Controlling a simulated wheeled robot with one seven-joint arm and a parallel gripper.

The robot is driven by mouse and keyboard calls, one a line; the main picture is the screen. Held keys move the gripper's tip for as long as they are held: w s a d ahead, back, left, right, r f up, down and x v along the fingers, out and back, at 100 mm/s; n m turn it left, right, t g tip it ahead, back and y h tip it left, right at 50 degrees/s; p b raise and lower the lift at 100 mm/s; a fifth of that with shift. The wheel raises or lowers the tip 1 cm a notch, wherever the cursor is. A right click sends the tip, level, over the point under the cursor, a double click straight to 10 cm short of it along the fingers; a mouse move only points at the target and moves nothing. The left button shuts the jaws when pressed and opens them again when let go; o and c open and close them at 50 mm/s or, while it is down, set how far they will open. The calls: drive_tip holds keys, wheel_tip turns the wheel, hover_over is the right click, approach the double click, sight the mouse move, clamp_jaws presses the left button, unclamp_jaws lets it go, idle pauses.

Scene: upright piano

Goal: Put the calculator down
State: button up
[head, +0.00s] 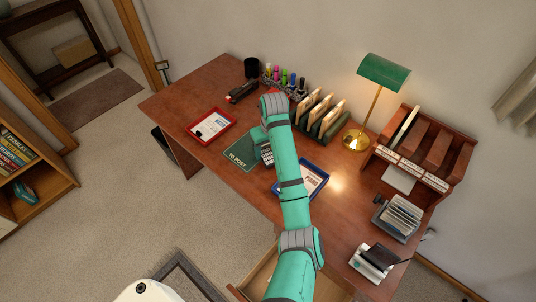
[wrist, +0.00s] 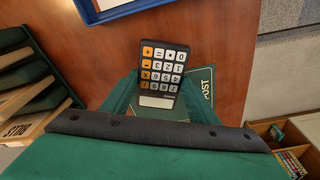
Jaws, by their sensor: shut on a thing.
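The calculator (wrist: 163,70) is dark with white and orange keys and a pale display. In the wrist view its display end is between the fingers of my gripper (wrist: 158,98), which is shut on it. In the head view my arm hides much of the gripper (head: 262,136), and part of the calculator (head: 267,154) shows beside the arm. The calculator is over or beside the green "TO POST" mat (head: 240,155), whose edge also shows in the wrist view (wrist: 206,112). I cannot tell whether the calculator touches the surface.
The wooden desk (head: 190,95) holds a red tray (head: 211,125) at left and a blue tray (head: 318,178) right of the arm. Behind are a green file rack (head: 322,118), a lamp (head: 384,72) and a letter sorter (head: 428,150). A card file (head: 398,217) stands at right.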

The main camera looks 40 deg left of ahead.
sight(268, 153)
drive_tip(key=shift+f, duration=1.55)
drive_tip(key=shift+f, duration=0.1)
drive_tip(key=o, duration=1.1)
drive_tip(key=r, duration=0.6)
drive_tip(key=d+r, duration=0.1)
drive_tip(key=r, duration=0.1)
drive_tip(key=shift+s+r, duration=0.1)
drive_tip(key=shift+r, duration=0.3)
drive_tip(key=shift+s+d+r, duration=0.15)
drive_tip(key=shift+r, duration=0.7)
drive_tip(key=shift+s+d+r, duration=0.15)
drive_tip(key=shift+r, duration=0.65)
